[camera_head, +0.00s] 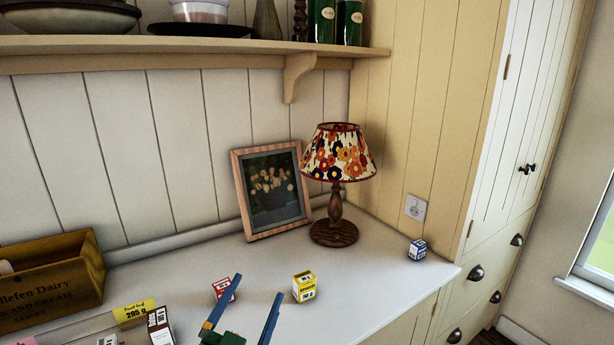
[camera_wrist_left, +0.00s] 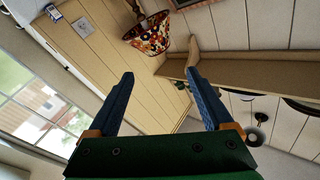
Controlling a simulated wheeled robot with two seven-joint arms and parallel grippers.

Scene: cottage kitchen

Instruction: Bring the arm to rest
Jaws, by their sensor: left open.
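My left gripper (camera_head: 245,311) shows at the bottom of the head view, with its two blue fingers apart and nothing between them. In the left wrist view the gripper (camera_wrist_left: 160,100) is also open and empty, and its camera looks toward the wall, lamp and shelf. A small red and white box (camera_head: 223,289) stands on the counter just beyond the left finger in the head view. A small yellow box (camera_head: 304,287) stands to the right of the fingers, apart from them. My right gripper is in neither view.
The white counter (camera_head: 370,268) has a flowered lamp (camera_head: 338,160), a framed picture (camera_head: 271,190) and a small blue box (camera_head: 417,250). A wooden crate (camera_head: 50,285) and a bin with a yellow label (camera_head: 134,312) stand at left. A shelf (camera_head: 180,45) overhangs the back.

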